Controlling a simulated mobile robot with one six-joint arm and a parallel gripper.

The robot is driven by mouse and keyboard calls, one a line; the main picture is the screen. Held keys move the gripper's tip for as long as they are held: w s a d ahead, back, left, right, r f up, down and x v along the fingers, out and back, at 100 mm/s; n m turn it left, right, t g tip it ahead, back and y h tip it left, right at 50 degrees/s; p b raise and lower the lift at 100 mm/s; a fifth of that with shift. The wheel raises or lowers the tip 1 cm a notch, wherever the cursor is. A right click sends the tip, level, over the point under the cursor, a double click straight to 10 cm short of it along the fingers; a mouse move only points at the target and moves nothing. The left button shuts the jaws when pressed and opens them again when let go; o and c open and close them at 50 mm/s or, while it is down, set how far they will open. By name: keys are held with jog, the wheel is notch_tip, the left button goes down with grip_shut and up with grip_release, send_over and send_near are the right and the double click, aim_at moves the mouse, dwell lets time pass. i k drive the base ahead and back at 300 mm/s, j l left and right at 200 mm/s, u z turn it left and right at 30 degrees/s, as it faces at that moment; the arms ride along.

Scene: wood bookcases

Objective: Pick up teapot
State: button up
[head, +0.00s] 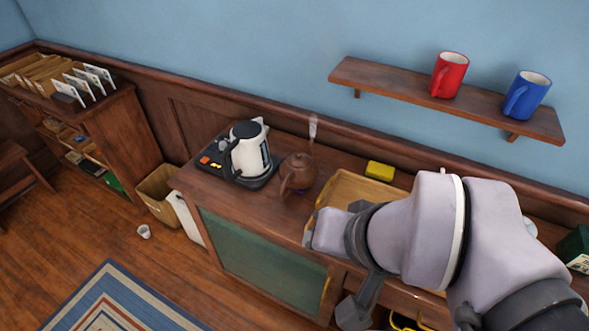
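A small brown teapot (298,173) stands upright on the wooden cabinet top (232,201), just right of a white and black electric kettle. Its handle or spout side faces the front left. My arm comes in from the lower right, and its end (328,238) is right of and nearer than the teapot, over the cabinet's front edge. There is a visible gap between them. My gripper's fingertips cannot be made out clearly, so its opening is not readable. Nothing is seen held.
The electric kettle (248,152) on its black base is close beside the teapot. A wooden tray (346,187) and a yellow sponge-like block (379,171) lie to the right. A shelf (400,90) with red (449,75) and blue (527,96) mugs hangs above.

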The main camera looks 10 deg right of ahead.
aim_at(298, 171)
jog(key=i+j, duration=0.2)
jog(key=j, duration=0.15)
jog(key=i+j+z, duration=0.1)
jog(key=i+j, duration=0.35)
jog(key=j, duration=0.25)
